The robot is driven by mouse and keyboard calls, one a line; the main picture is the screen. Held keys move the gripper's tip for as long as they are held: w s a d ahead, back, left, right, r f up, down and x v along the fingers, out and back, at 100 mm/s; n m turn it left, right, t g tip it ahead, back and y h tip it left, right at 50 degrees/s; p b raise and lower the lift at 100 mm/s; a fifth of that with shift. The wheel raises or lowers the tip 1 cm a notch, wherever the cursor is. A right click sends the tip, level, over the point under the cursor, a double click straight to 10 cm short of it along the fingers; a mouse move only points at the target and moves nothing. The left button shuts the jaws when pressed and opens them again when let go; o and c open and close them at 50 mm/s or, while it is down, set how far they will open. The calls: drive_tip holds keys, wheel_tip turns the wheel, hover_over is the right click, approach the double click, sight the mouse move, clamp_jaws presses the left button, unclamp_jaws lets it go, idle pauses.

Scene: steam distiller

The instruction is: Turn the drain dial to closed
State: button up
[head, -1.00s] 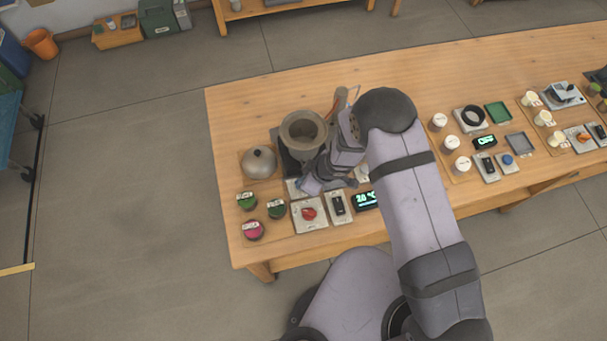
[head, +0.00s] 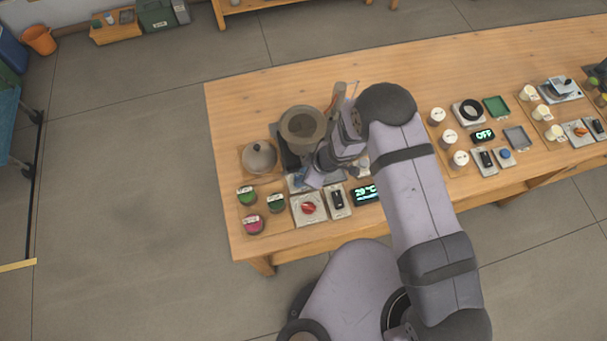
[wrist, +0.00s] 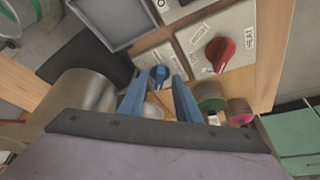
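A blue dial (wrist: 158,75) on a pale plate (wrist: 146,62) shows in the wrist view, with small labels I cannot read. It appears to be the drain dial. My gripper (wrist: 160,82) is open, with its two blue fingers on either side of the dial in the picture. I cannot tell whether they touch it. In the head view my gripper (head: 312,178) is low over the plates in front of the pot (head: 303,125), and the arm hides part of that area.
A red HEAT dial (wrist: 220,54) sits on the neighbouring plate, also seen in the head view (head: 308,208). A black switch (head: 337,199) and a temperature display (head: 366,194) stand to its right. A lid (head: 259,157) and green and pink jars (head: 253,224) are at left.

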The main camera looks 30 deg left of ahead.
sight(301, 176)
drive_tip(key=shift+r, duration=0.1)
drive_tip(key=v, duration=0.7)
drive_tip(key=shift+b, duration=0.45)
drive_tip(key=shift+d, duration=0.1)
drive_tip(key=o, duration=0.5)
drive_tip(key=shift+w, duration=0.1)
drive_tip(key=w+a+m+t+h+b, duration=0.2)
drive_tip(key=w+m+t+h+b, duration=0.15)
drive_tip(key=m+b, duration=0.55)
drive_tip(key=shift+s+a+r+m+g+h+b, duration=0.15)
drive_tip(key=shift+s+a+m+g+b, duration=0.3)
drive_tip(key=shift+m+b, duration=0.9)
drive_tip(key=shift+s+a+r+m+g+h+b, duration=0.2)
drive_tip(key=shift+s+m+g+b, duration=0.5)
drive_tip(key=shift+m, duration=0.95)
drive_tip(key=shift+s+a+r+m+g+h+b, duration=0.1)
drive_tip(key=shift+s+a+m+g+b, duration=0.45)
drive_tip(key=shift+m+b, duration=0.9)
drive_tip(key=shift+t, duration=0.25)
drive_tip(key=shift+s+d+f+p, duration=0.1)
drive_tip(key=shift+f+p, duration=0.55)
drive_tip(key=shift+f, duration=1.2)
drive_tip(key=shift+d+f+p, duration=0.1)
drive_tip(key=shift+f+p, duration=0.55)
drive_tip(key=shift+f, duration=1.25)
